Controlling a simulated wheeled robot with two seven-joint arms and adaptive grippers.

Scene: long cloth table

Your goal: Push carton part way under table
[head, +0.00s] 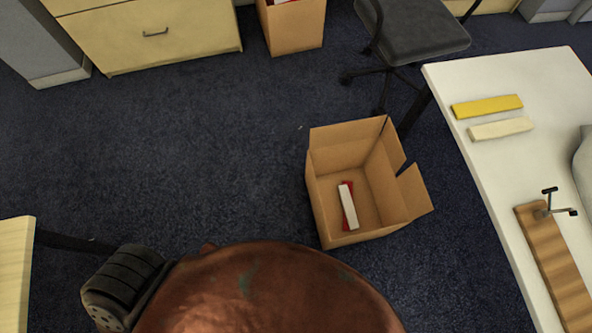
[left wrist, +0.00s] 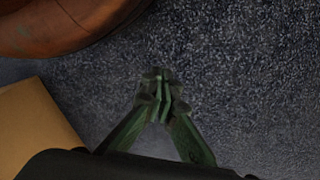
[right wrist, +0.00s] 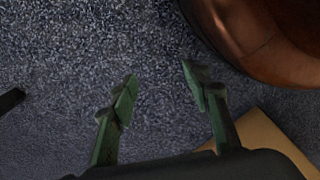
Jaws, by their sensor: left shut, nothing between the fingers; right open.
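The open cardboard carton (head: 326,212) stands upright on the dark blue carpet in the head view, just beyond my base. A white block and a red item lie inside it. The white table (head: 480,178) is to its right; the carton's right flap reaches close to the table's edge. My left gripper (left wrist: 162,82) is shut and empty over carpet in the left wrist view. My right gripper (right wrist: 160,78) is open and empty over carpet in the right wrist view. Neither gripper shows in the head view, and neither is seen touching the carton.
A second carton (head: 292,28) stands at the back beside a drawer cabinet (head: 150,35). An office chair (head: 415,30) is beyond the near carton. Yellow (head: 487,106) and cream (head: 500,129) blocks lie on the white table. Carpet left of the carton is clear.

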